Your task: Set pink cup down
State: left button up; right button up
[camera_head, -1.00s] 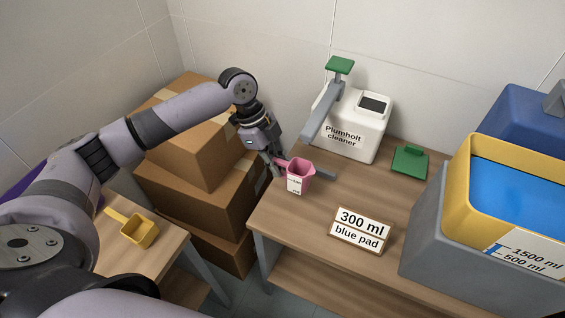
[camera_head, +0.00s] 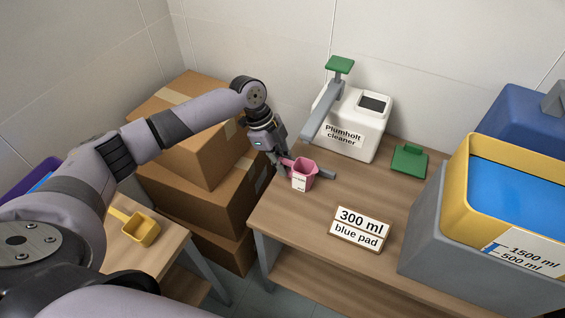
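The pink cup (camera_head: 304,173) is upright, at or just above the wooden table (camera_head: 365,187), in front of the white Plumholt cleaner container (camera_head: 352,130). I cannot tell whether its base touches the table. My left gripper (camera_head: 287,165) reaches it from the upper left and seems shut on its handle side; the fingertips are partly hidden by the cup. The cup has a white label on its front. My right gripper is not in view.
A grey pump spout (camera_head: 322,117) hangs above and behind the cup. A small grey piece (camera_head: 328,174) shows right of it. A "300 ml blue pad" sign (camera_head: 360,229), a green pad (camera_head: 409,160) and a yellow tub (camera_head: 460,200) are to the right. Cardboard boxes (camera_head: 215,195) stand left.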

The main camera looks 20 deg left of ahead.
pick_arm(q)
jog(key=o, duration=0.4)
jog(key=v, duration=1.2)
jog(key=shift+b, duration=0.45)
jog(key=shift+r, duration=0.1)
